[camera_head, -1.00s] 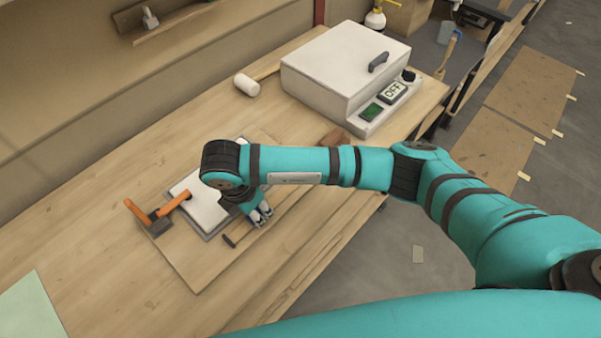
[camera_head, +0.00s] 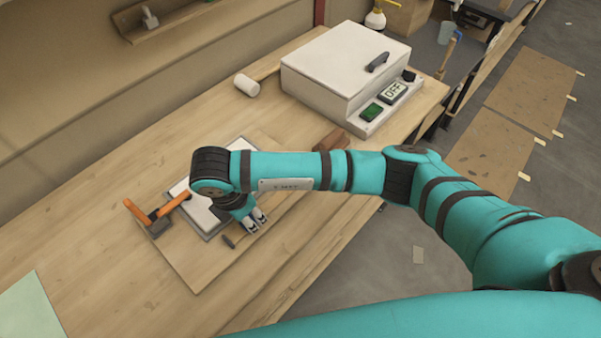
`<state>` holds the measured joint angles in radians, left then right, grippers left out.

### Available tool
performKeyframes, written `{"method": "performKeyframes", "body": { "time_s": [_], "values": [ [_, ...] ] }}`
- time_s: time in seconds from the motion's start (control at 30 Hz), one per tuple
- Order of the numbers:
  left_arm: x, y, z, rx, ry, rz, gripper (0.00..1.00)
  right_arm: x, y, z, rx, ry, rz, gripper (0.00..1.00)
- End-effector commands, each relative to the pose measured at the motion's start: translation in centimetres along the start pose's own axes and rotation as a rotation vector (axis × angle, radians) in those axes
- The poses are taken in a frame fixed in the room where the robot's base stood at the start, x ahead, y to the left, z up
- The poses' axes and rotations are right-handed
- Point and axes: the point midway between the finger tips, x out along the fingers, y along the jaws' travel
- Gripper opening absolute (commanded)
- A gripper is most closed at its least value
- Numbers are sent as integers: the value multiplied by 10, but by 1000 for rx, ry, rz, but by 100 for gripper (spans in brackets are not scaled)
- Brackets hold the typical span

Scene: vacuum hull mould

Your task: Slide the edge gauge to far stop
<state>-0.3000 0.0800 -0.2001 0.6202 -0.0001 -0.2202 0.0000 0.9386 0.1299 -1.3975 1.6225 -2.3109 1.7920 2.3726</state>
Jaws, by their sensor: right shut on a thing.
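My right gripper (camera_head: 257,222) is low over the wooden board (camera_head: 190,272), at the front edge of a pale framed panel (camera_head: 204,217). It is shut on the edge gauge, which the fingers and wrist mostly hide. A short dark bar (camera_head: 229,242) shows on the board just left of and below the fingers. I cannot tell whether it is part of the gauge or a stop. My left gripper is not in view.
A white box machine reading OFF (camera_head: 330,70) and a white-headed mallet (camera_head: 247,84) stand behind. A brown block (camera_head: 331,139) lies right of the board.

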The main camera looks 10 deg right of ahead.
Motion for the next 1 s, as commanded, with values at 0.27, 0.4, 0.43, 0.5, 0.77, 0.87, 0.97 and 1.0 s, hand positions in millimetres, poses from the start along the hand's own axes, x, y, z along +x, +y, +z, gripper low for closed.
{"method": "performKeyframes", "body": {
  "time_s": [0.27, 0.4, 0.43, 0.5, 0.77, 0.87, 0.97, 1.0],
  "values": [
    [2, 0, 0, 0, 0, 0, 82, -5, 6, -10, 7, 3, 20, 0],
    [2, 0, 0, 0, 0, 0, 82, -6, 6, -14, 7, 2, 20, 0],
    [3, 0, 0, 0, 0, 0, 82, -6, 6, -15, 7, 2, 20, 0],
    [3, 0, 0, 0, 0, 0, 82, -6, 6, -18, 7, 3, 20, 0],
    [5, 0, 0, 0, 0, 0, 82, -8, 6, -27, 7, 3, 20, 0],
    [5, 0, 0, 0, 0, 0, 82, -8, 6, -30, 8, 3, 20, 0],
    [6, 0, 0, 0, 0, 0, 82, -9, 6, -34, 8, 3, 20, 0],
    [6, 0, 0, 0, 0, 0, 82, -9, 6, -35, 7, 3, 20, 0]
  ]
}}
